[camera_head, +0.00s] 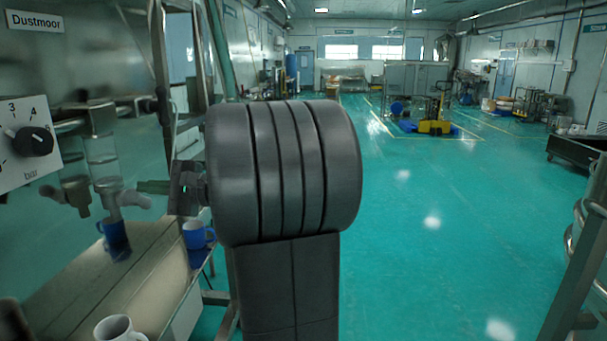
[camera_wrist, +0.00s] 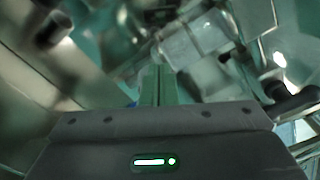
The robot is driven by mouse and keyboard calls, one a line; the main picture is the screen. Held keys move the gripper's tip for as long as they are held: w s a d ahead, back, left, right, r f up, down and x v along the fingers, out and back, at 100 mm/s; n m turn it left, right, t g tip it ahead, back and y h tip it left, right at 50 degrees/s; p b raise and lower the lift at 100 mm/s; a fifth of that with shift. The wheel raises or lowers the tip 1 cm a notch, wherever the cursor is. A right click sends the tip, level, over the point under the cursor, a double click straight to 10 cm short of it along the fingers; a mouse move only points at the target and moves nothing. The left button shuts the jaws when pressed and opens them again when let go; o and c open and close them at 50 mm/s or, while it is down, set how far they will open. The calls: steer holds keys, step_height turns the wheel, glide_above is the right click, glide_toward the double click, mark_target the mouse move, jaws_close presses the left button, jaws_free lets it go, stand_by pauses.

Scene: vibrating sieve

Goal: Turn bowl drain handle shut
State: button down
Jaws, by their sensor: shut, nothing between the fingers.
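The drain fitting (camera_head: 107,184) hangs under a clear glass tube (camera_head: 102,155) at the left of the head view. A grey lever (camera_head: 134,199), which looks like the drain handle, sticks out to its right. Clear tube-like parts (camera_wrist: 187,45) lie just beyond the fingertips. I cannot make out the handle surely there.
A blue mug (camera_head: 115,237) stands on a metal shelf (camera_head: 60,297) below the fitting. Another blue mug (camera_head: 196,235) is to its right, and a white mug (camera_head: 119,329) is nearer. A second tap (camera_head: 76,192) is left. The green floor (camera_head: 440,240) at right is open.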

steer(key=a, duration=0.2)
steer(key=shift+w+a, duration=0.1)
steer(key=shift+a, duration=0.2)
steer(key=shift+w+f, duration=0.1)
steer(key=shift+f, duration=0.1)
stand_by(0.5)
